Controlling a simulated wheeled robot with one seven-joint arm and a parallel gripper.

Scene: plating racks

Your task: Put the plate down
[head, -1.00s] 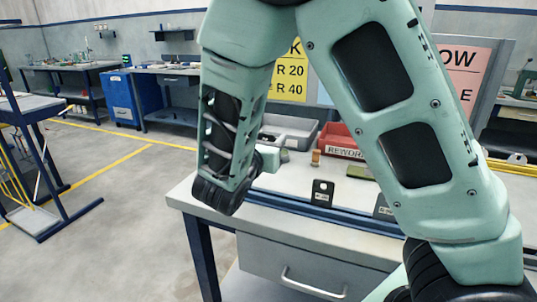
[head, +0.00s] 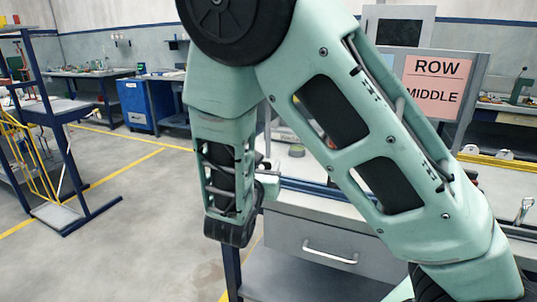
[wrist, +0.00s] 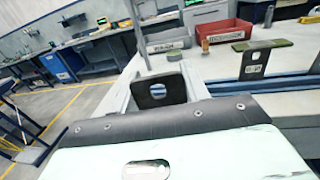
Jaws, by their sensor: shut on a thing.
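A dark plate (wrist: 150,97) with an oval hole shows upright in the wrist view, just past the front edge of my gripper (wrist: 165,112). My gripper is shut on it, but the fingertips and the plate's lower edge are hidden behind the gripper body. In the head view my arm hides most of the gripper and the plate.
A red bin (wrist: 231,32), a grey bin (wrist: 172,44) and a small brass cylinder (wrist: 205,46) stand on the workbench. A pink sign (head: 436,85) reads ROW MIDDLE. The bench's drawer (head: 310,245) is shut. A blue wheelless-looking rack (head: 62,150) stands left; floor between is clear.

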